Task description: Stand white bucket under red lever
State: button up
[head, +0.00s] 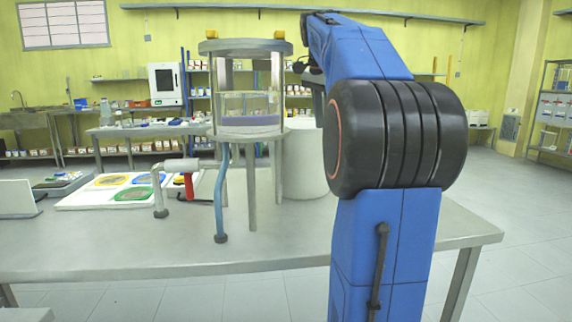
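A white cylinder that looks like the white bucket (308,160) stands upright on the table (280,240), behind and to the right of the reactor stand. The arm hides part of its upper right side. The red lever (188,186) hangs down below a grey horizontal pipe (178,165) left of the reactor, over the left part of the table. The pipe's bent end points down further left. My gripper (316,92) is mostly hidden behind my blue arm, near and above the white bucket. Its fingers cannot be made out.
The glass reactor (249,110) stands in a grey frame, with a blue hose (221,195) hanging in front. A white board (105,198) with coloured circles lies at the left, near a white panel (16,198). The table's front right is clear.

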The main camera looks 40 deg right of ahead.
jog(key=shift+x, duration=3.65)
jog(key=shift+s+a, duration=0.1)
grip_shut()
